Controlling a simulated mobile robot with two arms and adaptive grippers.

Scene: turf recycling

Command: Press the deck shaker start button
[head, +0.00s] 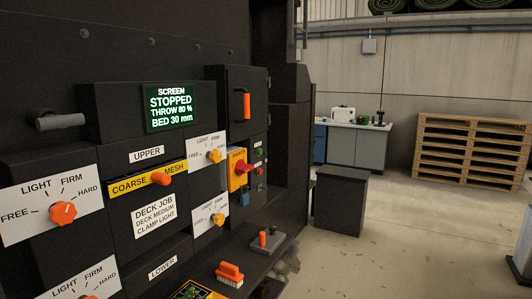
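The dark machine's screen (171,107) reads "SCREEN STOPPED, THROW 80 %, BED 30 mm" in green. To its right, a yellow box (237,169) carries a red knob (241,167). Beside the box is a column of small controls, with a green button (260,152) near the top and a red one (260,172) below. Their labels are too small to read, so I cannot tell which is the deck shaker start button. Neither of my grippers is in view.
Orange dials (63,212) sit on white FREE/LIGHT/FIRM/HARD plates. An orange-handled brush (229,274) and a grey box with an orange lever (267,243) lie on the ledge. A dark box (340,200) stands on the floor; pallets (470,150) stand behind. Open floor lies at right.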

